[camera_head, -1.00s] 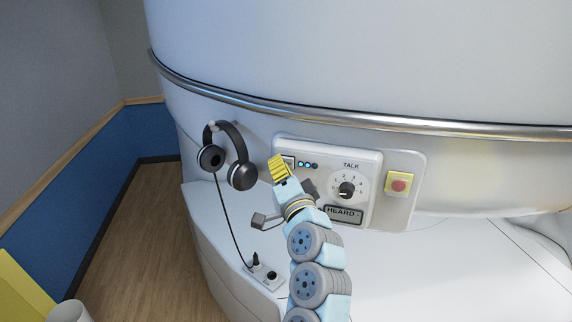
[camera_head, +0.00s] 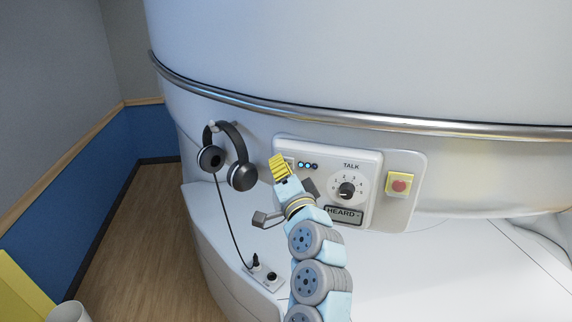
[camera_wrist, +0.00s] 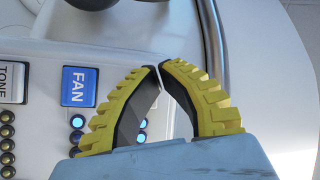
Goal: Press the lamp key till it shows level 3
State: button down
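My gripper (camera_wrist: 158,67) has yellow ribbed fingers, and their tips meet with nothing seen between them. In the head view my gripper (camera_head: 279,162) is at the left end of the control panel (camera_head: 375,160). The panel carries several small lights (camera_head: 307,166), some glowing blue. In the wrist view, blue lights (camera_wrist: 77,121) glow beside the blue FAN key (camera_wrist: 79,87), left of my fingers. No key labelled lamp can be read; my fingers hide part of the panel. I cannot tell whether the tips touch a key.
The panel also has a TALK dial (camera_head: 347,190), a HEARD display (camera_head: 343,215) and a red button (camera_head: 400,186) on yellow. Black headphones (camera_head: 240,175) hang just left of my gripper, their cord running down.

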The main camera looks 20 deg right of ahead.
jog(key=shift+w+d, duration=0.1)
dwell(0.7)
jog(key=shift+s+a, duration=0.6)
jog(key=shift+s, duration=0.1)
jog(key=shift+s+a, duration=0.1)
jog(key=shift+s+a+p, duration=0.55)
jog(key=shift+s+a, duration=0.95)
jog(key=shift+s, duration=0.3)
